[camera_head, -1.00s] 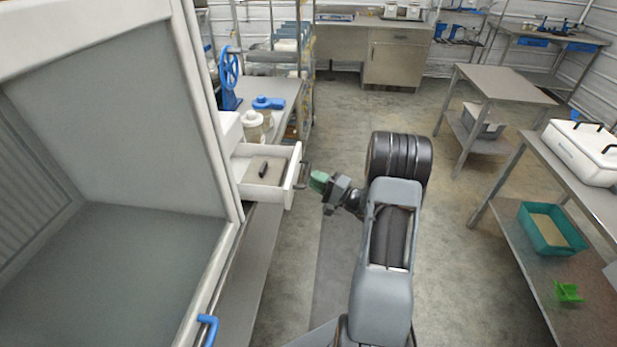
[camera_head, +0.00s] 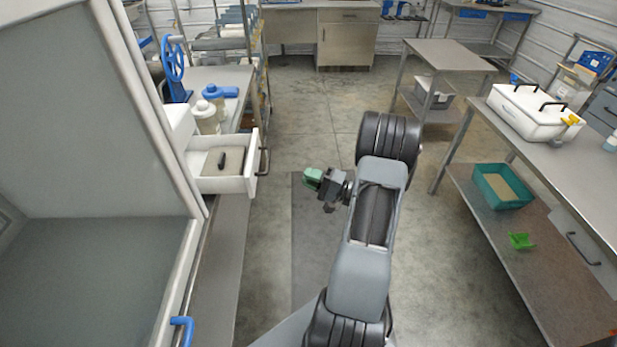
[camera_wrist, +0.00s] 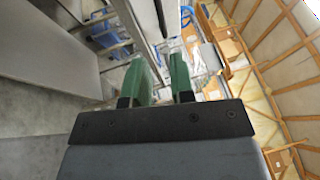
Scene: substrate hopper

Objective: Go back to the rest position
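My gripper (camera_head: 313,178) has green fingers and hangs over the aisle floor in the head view, to the right of the open white drawer (camera_head: 236,186) and apart from it. In the wrist view my gripper (camera_wrist: 163,80) shows its two green fingers apart, with nothing between them. My arm is folded, with its elbow at the picture's middle right. A dark, black-handled object (camera_head: 221,160) lies in the open drawer.
A large grey hooded cabinet (camera_head: 110,110) with a blue handle (camera_head: 182,326) stands at left. At right is a steel table (camera_head: 560,165) with a white lidded box (camera_head: 535,112); a teal tray (camera_head: 503,187) and green scoop (camera_head: 521,241) sit on its lower shelf. The aisle floor is clear.

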